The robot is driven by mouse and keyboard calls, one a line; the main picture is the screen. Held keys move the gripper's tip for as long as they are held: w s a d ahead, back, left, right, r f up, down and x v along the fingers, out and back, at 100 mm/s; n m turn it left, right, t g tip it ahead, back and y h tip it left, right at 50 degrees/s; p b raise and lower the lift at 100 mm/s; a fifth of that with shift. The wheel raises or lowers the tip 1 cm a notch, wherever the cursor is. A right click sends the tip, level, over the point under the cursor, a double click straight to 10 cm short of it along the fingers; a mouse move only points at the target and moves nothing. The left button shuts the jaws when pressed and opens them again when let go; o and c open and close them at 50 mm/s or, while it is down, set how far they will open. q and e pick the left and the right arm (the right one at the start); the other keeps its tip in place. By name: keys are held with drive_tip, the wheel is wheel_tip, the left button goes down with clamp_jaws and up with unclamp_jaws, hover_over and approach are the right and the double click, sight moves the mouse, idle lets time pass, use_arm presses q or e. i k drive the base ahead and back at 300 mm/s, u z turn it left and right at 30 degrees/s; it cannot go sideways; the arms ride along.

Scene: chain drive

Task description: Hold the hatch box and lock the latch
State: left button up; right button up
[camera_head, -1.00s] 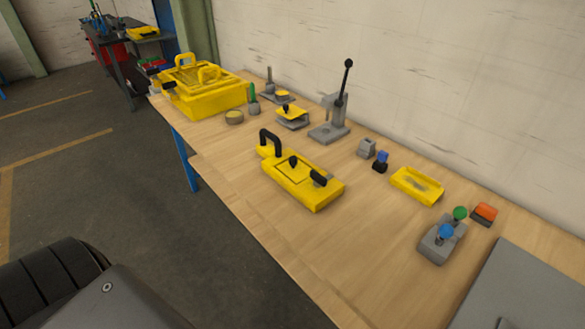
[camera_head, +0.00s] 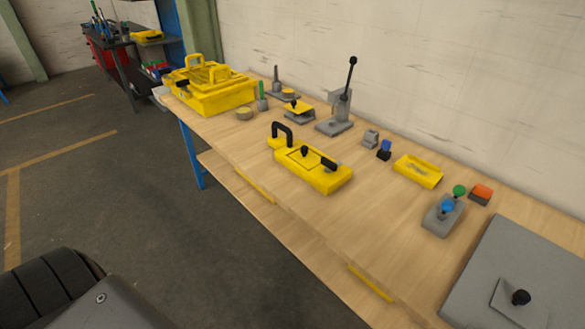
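The hatch box (camera_head: 322,177) is a flat yellow box on the wooden workbench, near the middle of the view. A black arched handle (camera_head: 281,132) stands at its left end. A lid outline with a black knob (camera_head: 304,151) shows on its top. A black latch lever (camera_head: 322,164) lies at its right part; whether it is locked cannot be told from here. Neither gripper is in view. Only dark parts of my own body show at the lower left, well apart from the box.
On the workbench (camera_head: 250,160) stand a large yellow case (camera_head: 212,98) at the far left, a lever press (camera_head: 338,121), a yellow tray (camera_head: 418,171), a grey block with coloured knobs (camera_head: 443,216) and a grey plate (camera_head: 480,286). Bare wood lies in front of the hatch box.

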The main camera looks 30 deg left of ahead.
sight(330, 166)
drive_tip(key=k, duration=0.9)
drive_tip(key=u, duration=0.9)
drive_tip(key=i, duration=1.6)
drive_tip(key=z, duration=0.7)
